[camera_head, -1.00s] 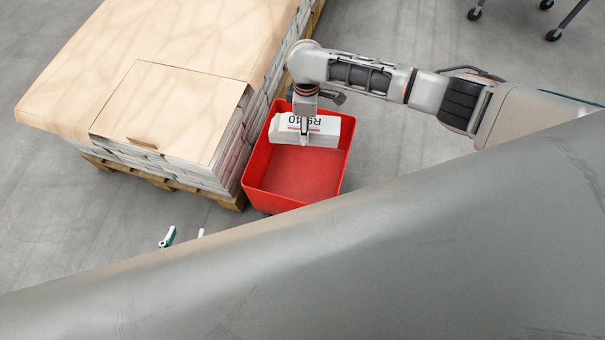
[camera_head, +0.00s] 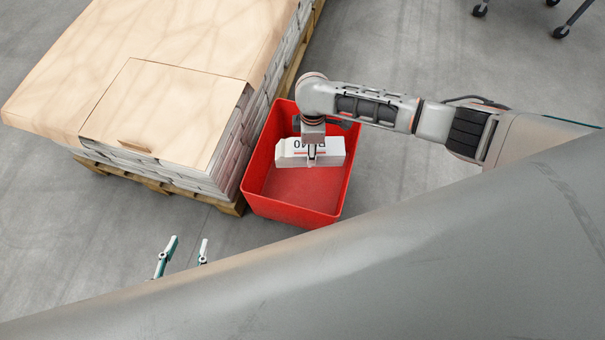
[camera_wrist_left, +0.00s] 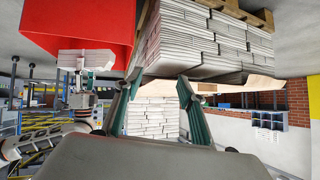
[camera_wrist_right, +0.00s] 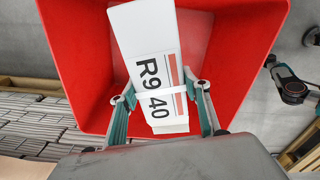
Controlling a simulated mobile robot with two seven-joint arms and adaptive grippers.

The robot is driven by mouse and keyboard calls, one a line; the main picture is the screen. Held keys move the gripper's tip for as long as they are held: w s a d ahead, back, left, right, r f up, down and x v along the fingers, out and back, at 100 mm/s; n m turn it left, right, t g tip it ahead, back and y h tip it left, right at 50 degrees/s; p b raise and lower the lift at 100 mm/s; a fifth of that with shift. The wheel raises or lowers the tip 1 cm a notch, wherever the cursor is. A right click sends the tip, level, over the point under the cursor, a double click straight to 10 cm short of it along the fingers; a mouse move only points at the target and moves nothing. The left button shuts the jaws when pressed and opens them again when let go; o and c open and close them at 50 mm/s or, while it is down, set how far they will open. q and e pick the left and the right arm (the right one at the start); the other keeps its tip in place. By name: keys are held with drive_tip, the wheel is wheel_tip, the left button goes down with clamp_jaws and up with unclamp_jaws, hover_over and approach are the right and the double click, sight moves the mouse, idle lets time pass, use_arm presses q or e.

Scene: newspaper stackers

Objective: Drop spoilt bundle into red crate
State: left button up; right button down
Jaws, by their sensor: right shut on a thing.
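The white bundle (camera_head: 293,158), marked "R9 40" with a strap across it in the right wrist view (camera_wrist_right: 155,60), is gripped by my right gripper (camera_head: 312,160). The bundle is over the red crate's (camera_head: 290,213) opening, towards its far side. In the upside-down left wrist view the bundle (camera_wrist_left: 80,58) shows at the crate's rim, seemingly above it. The right fingers sit on both sides of the bundle (camera_wrist_right: 165,110). My left gripper (camera_head: 185,252) is open and empty, nearer than the crate; its spread fingers show in the left wrist view (camera_wrist_left: 158,92).
A pallet of stacked newspaper bundles (camera_head: 215,165) under a tan cover sheet (camera_head: 165,105) stands close along the crate's left side. Wheeled legs (camera_head: 560,30) stand at the top right.

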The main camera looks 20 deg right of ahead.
use_arm(q)
drive_tip(key=shift+w+d+r, duration=0.1)
drive_tip(key=shift+w+r, duration=0.2)
drive_tip(key=shift+r, duration=0.05)
use_arm(e)
drive_tip(key=shift+w, duration=0.15)
drive_tip(key=c, duration=1)
unclamp_jaws()
use_arm(q)
drive_tip(key=shift+s+f, duration=0.15)
drive_tip(key=shift+s, duration=0.05)
drive_tip(key=shift+s, duration=0.1)
use_arm(e)
drive_tip(key=shift+f, duration=0.15)
wheel_tip(320, 180, up, 12)
drive_tip(key=shift+r, duration=0.1)
